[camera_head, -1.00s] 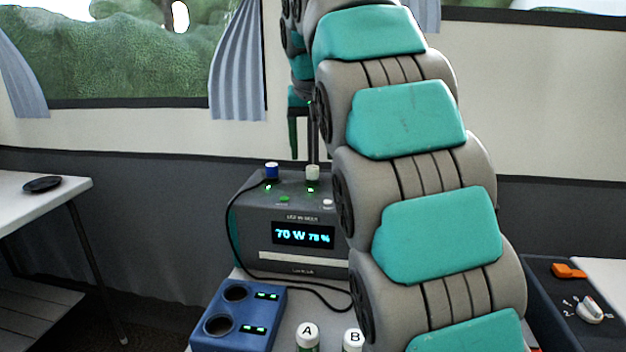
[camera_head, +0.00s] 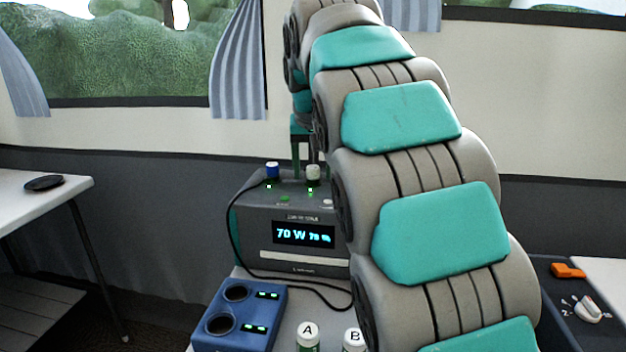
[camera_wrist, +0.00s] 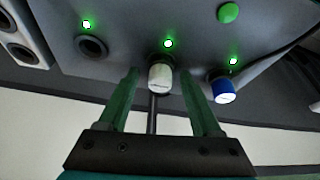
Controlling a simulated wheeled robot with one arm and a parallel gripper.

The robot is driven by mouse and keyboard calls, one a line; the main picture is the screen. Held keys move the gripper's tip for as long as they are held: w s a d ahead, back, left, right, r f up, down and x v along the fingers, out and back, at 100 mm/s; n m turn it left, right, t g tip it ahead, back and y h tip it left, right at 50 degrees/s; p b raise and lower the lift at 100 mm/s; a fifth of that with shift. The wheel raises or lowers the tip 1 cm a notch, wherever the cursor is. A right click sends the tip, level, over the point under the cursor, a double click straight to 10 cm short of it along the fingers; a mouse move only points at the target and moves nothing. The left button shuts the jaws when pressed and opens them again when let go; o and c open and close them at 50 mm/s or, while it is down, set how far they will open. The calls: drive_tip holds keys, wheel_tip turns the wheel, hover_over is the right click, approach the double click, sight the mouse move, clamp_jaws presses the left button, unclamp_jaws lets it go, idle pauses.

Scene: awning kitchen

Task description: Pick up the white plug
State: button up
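In the wrist view the white plug (camera_wrist: 160,78) sits between the tips of my gripper's green fingers (camera_wrist: 163,76), with a visible gap on each side. A dark cable runs from its end between the fingers. My gripper (camera_head: 304,175) is open and, in the head view, its fingers come down over the plug area. The blue plug (camera_head: 272,170) is in the socket beside it; it also shows in the wrist view (camera_wrist: 222,90), just outside one finger.
A side table (camera_head: 75,192) with a dark plate (camera_head: 44,183) is at left.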

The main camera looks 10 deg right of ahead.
sight(313, 167)
clamp_jaws()
idle(0.3)
drive_tip(key=shift+r, duration=0.15)
drive_tip(key=shift+r, duration=1.6)
drive_tip(key=s+d+b, duration=0.1)
drive_tip(key=s+d, duration=0.2)
drive_tip(key=s, duration=0.4)
drive_tip(key=s+d+r+b, duration=0.1)
drive_tip(key=s+d, duration=0.2)
drive_tip(key=s, duration=0.5)
drive_tip(key=shift+r+b, duration=0.25)
drive_tip(key=shift+b, duration=0.05)
drive_tip(key=shift+w, duration=0.1)
